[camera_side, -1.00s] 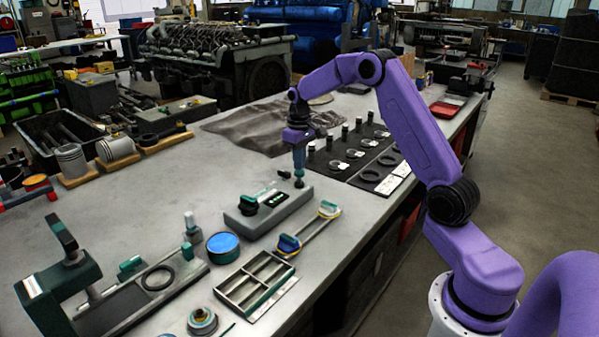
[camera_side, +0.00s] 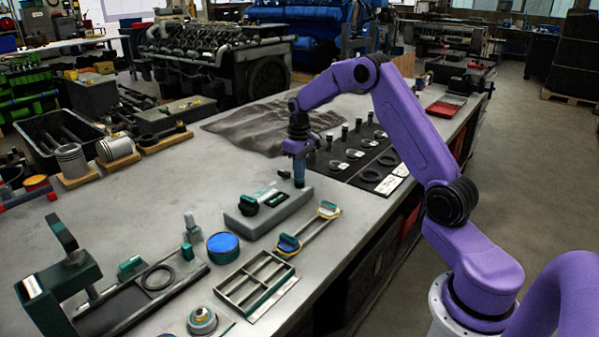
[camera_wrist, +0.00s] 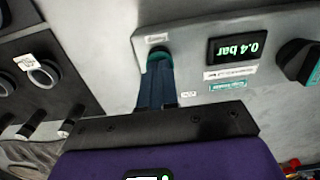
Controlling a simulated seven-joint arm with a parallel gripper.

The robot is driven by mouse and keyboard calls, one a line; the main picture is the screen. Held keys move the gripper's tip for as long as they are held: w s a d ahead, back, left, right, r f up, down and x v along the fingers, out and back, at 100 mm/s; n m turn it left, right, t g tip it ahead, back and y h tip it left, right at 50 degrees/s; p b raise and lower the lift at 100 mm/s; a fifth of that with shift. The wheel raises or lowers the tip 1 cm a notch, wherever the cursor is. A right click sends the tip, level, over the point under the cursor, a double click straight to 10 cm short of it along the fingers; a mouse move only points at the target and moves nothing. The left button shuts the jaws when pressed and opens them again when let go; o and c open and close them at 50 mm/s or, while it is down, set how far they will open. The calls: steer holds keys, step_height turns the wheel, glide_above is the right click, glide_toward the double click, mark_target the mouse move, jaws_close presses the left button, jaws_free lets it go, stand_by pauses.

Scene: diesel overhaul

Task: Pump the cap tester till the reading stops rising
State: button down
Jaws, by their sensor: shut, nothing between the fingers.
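The cap tester (camera_side: 268,214) is a grey box on the bench in the side view, with a black knob (camera_side: 248,205) at its left. In the wrist view its display (camera_wrist: 236,47) appears upside down and reads 0.4 bar. My gripper (camera_side: 299,184) is shut and points straight down over the tester's right end. In the wrist view its fingertips (camera_wrist: 158,68) are at the green pump button (camera_wrist: 157,54) and appear to press on it. The fingers partly hide the button, and nothing is between them.
A dark board of rings and small parts (camera_side: 345,182) lies right of the tester. A blue-lidded round tin (camera_side: 223,244), a divided tray (camera_side: 233,288) and a yellow-ended tool (camera_side: 310,232) lie in front. A green press (camera_side: 65,270) stands front left.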

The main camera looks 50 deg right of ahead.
steer(key=shift+r, duration=1.9)
steer(key=shift+f, duration=0.1)
steer(key=shift+f, duration=1.85)
steer(key=shift+r, duration=1.95)
steer(key=shift+f, duration=0.1)
